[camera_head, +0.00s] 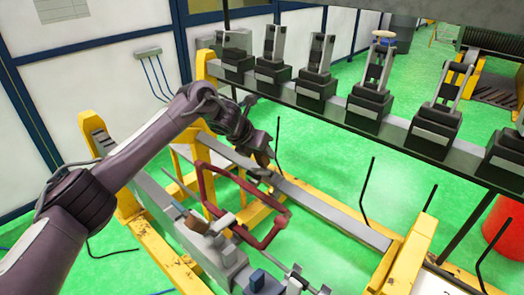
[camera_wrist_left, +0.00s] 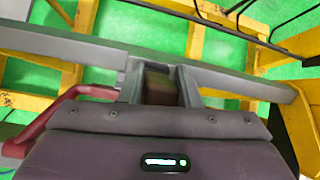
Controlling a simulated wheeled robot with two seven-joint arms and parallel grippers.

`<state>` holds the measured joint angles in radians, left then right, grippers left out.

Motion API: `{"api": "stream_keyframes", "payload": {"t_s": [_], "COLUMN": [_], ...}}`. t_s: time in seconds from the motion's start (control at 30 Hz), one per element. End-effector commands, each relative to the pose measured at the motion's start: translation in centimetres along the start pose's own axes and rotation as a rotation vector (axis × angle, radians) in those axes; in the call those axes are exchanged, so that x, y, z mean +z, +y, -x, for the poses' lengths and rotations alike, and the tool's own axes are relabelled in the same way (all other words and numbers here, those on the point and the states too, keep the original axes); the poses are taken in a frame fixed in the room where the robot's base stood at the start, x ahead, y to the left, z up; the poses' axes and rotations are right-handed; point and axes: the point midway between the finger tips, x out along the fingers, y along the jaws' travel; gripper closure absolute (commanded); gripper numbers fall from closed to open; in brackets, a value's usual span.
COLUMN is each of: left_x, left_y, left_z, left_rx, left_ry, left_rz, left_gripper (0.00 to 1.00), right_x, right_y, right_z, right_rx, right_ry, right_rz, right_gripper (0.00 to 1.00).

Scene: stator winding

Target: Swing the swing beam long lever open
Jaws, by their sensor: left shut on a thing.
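The swing beam long lever looks to be the long grey bar (camera_head: 335,215) that runs slantwise across the yellow frame in the head view. In the left wrist view the bar (camera_wrist_left: 240,82) crosses behind the fingers from left to right. My left gripper (camera_head: 264,170) is at the bar's middle part, with its two fingers (camera_wrist_left: 161,82) shut on it. A brownish piece shows between the fingers; the exact contact is partly hidden by the gripper body. My right gripper is not in view.
A red bent tube frame (camera_head: 272,232) lies close below the bar. Yellow rails (camera_head: 405,258) and a second grey beam (camera_head: 160,205) surround it. A dark rail with several clamp-like units (camera_head: 370,105) stands behind. A red drum (camera_head: 508,228) is at right. Green floor shows between.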

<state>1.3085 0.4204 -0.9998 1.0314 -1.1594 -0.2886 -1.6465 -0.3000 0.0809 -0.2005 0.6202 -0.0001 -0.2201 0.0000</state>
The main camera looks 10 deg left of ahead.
Motion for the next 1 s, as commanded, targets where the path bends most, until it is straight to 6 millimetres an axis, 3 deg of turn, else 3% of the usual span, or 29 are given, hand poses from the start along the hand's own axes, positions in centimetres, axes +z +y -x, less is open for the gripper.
{"api": "stream_keyframes", "payload": {"t_s": [0.57, 0.6, 0.73, 1.0], "left_x": [-0.27, -0.28, -0.22, -0.12], "left_y": [-0.41, -0.41, -0.31, -0.11], "left_z": [-0.34, -0.34, -0.27, -0.08], "left_rx": [-0.009, -0.009, -0.006, -0.003], "left_ry": [0.005, 0.006, 0.005, 0.002], "left_rz": [-0.003, -0.003, -0.003, -0.001], "left_gripper": [1.00, 0.68, 0.51, 0.49], "right_x": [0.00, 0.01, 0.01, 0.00], "right_y": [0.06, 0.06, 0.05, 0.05], "right_z": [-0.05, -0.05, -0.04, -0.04], "right_rx": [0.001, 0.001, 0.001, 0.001], "right_ry": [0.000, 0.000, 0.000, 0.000], "right_rz": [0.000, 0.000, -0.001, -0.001], "right_gripper": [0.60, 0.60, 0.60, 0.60]}}
